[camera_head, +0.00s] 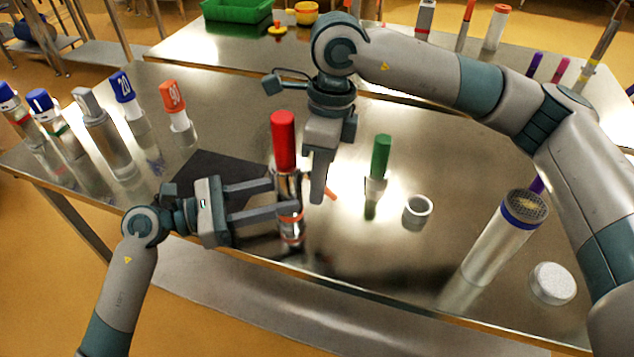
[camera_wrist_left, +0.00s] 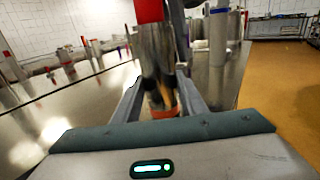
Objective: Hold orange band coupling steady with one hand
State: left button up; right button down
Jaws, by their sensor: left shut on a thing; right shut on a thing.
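The orange band coupling (camera_head: 289,190) is an upright shiny metal cylinder with a red top (camera_head: 283,140) and an orange band low down. My left gripper (camera_head: 290,210) is shut on its lower body, one finger on each side. In the left wrist view the coupling (camera_wrist_left: 157,55) stands between the fingers, with the orange band (camera_wrist_left: 165,113) low between them. My right gripper (camera_head: 318,198) points down just right of the coupling.
A green-topped piece (camera_head: 381,157), a white ring (camera_head: 417,210), a blue-banded tube (camera_head: 503,235) and a white disc (camera_head: 552,284) stand to the right. Several capped cylinders stand at the left. A dark mat (camera_head: 215,168) lies behind my left gripper.

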jog(key=shift+d+r+g+h, duration=0.15)
jog(key=shift+g+h, duration=0.25)
jog(key=shift+h, duration=0.5)
jog(key=c, duration=1.8)
grip_release()
jog(key=shift+c, duration=0.2)
jog(key=shift+r, duration=0.1)
notch_tip(320, 180, up, 12)
jog(key=w, duration=0.2)
jog(key=shift+w+a+f, duration=0.15)
jog(key=shift+a+f, duration=0.05)
jog(key=shift+a, duration=0.2)
